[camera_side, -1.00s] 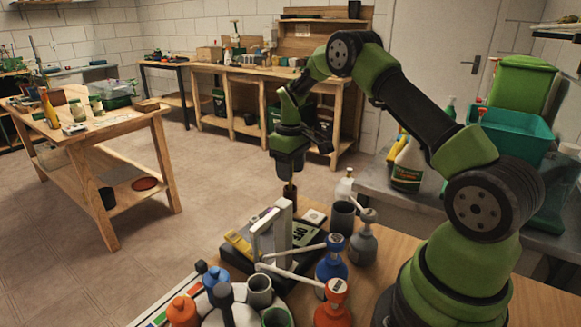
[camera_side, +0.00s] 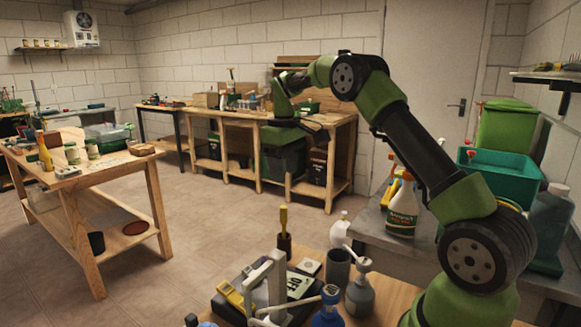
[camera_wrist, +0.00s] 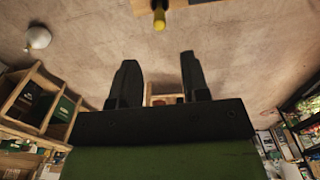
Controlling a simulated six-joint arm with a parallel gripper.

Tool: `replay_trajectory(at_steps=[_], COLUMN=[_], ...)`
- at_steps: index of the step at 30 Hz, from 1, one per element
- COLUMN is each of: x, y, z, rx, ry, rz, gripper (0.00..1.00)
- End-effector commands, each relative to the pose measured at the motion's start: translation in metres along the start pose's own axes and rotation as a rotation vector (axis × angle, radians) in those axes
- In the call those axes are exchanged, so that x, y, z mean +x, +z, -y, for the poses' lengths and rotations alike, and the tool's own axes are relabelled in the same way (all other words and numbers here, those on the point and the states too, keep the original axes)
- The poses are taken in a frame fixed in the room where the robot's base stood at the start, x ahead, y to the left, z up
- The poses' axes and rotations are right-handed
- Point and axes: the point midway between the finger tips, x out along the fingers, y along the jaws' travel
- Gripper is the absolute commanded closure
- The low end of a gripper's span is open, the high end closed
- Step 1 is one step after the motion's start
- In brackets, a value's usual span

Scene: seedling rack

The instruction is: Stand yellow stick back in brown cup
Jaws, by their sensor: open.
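The yellow stick (camera_side: 284,218) stands upright in the brown cup (camera_side: 284,246) in the side view, with its lower end hidden inside the cup. In the wrist view the stick's rounded yellow end (camera_wrist: 159,22) shows at the top, with part of the dark cup (camera_wrist: 146,6) behind it. My gripper (camera_wrist: 159,58) is open in the wrist view, with nothing between its two black fingers. The stick's end lies beyond the fingertips and apart from them. In the side view my arm's end is raised above the stick, and its fingers cannot be made out clearly.
A grey cup (camera_side: 338,267) and a grey bottle (camera_side: 361,291) stand right of the brown cup. A white bottle (camera_side: 340,233) is behind them. A dark device with a pale upright arm (camera_side: 277,283) stands in front. The space around the stick's top looks clear.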

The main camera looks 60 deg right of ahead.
Motion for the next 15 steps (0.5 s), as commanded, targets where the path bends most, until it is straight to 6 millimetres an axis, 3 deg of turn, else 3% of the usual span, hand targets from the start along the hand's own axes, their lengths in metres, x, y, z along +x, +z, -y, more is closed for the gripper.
replay_trajectory(at_steps=[4, 8, 12, 15], x=[-0.028, -0.068, -0.104, -0.119], y=[0.005, 0.025, 0.062, 0.095], z=[0.019, 0.057, 0.102, 0.131], rx=[0.013, 0.047, 0.102, 0.145], ry=[0.005, 0.002, -0.026, -0.060], rz=[-0.046, -0.136, -0.252, -0.332], gripper=[0.58, 0.58, 0.58, 0.58])
